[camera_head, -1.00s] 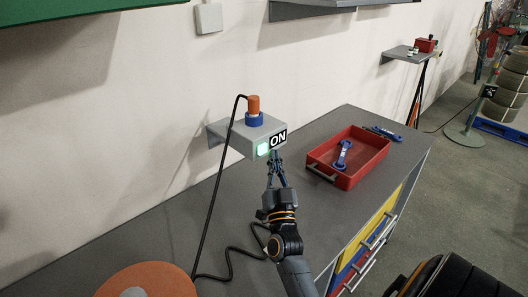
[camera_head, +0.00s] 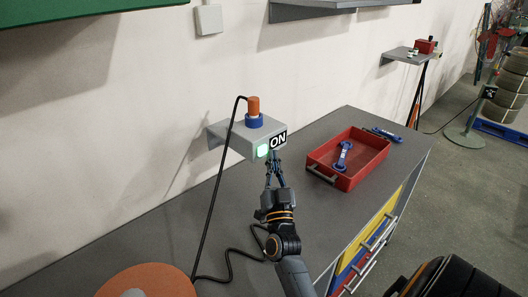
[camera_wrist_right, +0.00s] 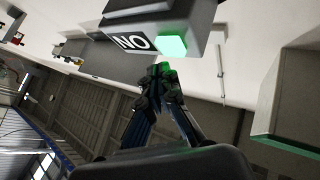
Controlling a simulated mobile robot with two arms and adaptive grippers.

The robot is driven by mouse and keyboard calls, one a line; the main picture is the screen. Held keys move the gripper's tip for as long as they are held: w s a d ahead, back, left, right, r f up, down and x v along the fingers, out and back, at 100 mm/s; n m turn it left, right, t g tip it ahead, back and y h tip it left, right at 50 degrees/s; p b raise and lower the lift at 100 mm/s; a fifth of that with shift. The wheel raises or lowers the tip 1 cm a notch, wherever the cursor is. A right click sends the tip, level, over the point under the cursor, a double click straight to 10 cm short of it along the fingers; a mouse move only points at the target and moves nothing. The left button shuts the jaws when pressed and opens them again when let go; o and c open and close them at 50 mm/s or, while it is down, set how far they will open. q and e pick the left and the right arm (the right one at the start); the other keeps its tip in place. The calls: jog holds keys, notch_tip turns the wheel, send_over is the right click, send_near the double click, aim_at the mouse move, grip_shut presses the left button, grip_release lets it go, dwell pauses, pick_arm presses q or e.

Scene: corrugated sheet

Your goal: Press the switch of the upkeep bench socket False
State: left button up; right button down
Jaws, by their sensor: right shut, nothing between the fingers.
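The bench socket (camera_head: 236,140) is a grey box on the wall above the bench, with an orange and blue plug (camera_head: 254,112) standing in its top. Its front carries a black label (camera_head: 278,140) reading ON and a lit green switch (camera_head: 263,149). The switch also shows in the right wrist view (camera_wrist_right: 172,46). My right gripper (camera_head: 274,158) is shut and empty, with its tips just below and right of the switch, close to the socket's front. In the wrist view its fingertips (camera_wrist_right: 160,70) are near the switch; contact cannot be told. My left gripper is not in view.
A red tray (camera_head: 322,160) with a blue wrench (camera_head: 343,155) stands on the grey bench (camera_head: 160,226) to the right. Another blue tool (camera_head: 384,134) lies behind it. A black cable (camera_head: 209,210) runs down from the plug. An orange disc (camera_head: 165,278) lies at front left.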

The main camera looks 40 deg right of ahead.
jog(key=shift+w, duration=0.1)
dwell(0.5)
jog(key=shift+w, duration=0.4)
jog(key=shift+w+a, duration=0.1)
jog(key=shift+w, duration=0.15)
dwell(0.5)
jog(key=shift+s+p, duration=0.35)
jog(key=shift+s, duration=0.4)
jog(key=s+p, duration=0.1)
jog(key=s, duration=0.5)
jog(key=shift+d+p, duration=0.3)
jog(key=shift+d, duration=0.05)
